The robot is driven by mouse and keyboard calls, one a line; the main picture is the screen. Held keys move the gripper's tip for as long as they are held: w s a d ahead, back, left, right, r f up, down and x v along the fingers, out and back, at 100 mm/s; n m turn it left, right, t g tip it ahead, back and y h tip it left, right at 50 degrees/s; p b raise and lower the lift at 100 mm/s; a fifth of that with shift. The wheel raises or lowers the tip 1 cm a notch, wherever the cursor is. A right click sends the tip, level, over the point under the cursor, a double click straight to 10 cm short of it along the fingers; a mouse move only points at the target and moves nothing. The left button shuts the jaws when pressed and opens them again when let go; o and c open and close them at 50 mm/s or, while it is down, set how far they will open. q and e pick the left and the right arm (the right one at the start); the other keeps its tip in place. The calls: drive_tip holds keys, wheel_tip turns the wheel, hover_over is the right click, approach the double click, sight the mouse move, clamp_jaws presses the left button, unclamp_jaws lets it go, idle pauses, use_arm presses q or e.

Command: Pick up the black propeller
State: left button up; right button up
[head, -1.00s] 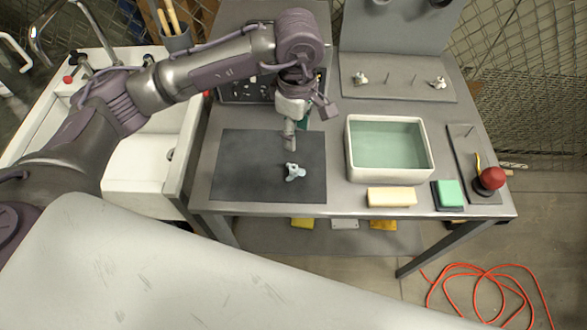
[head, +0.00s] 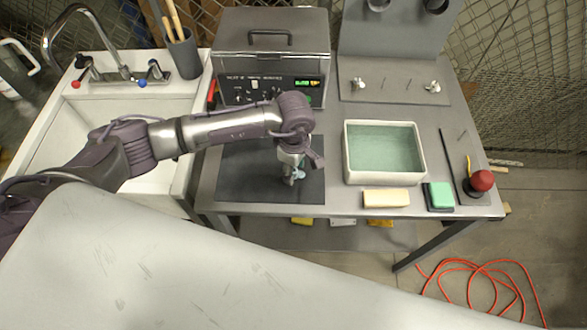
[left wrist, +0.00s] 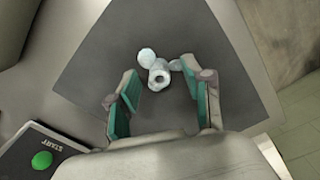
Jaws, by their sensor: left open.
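A small pale grey-white propeller lies on the dark mat (head: 230,182). No black propeller shows on the mat. In the head view my left gripper (head: 292,174) points down over the mat and hides much of the propeller. In the left wrist view the propeller (left wrist: 159,76) lies beyond the open fingertips, roughly centred between the green pads, with its round hub facing the camera. The gripper is open and holds nothing. Two small light propeller-like parts, one on the left (head: 358,84) and one on the right (head: 432,87), sit on the pegged board at the back. My right gripper is not in view.
A water-filled tank (head: 384,182) stands right of the mat. A grey lidded machine (head: 271,45) stands behind the mat, a sink (head: 60,128) at left.

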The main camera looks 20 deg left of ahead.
use_arm(q)
drive_tip(key=c, duration=0.8)
drive_tip(key=shift+c, duration=0.2)
drive_tip(key=shift+r, duration=0.1)
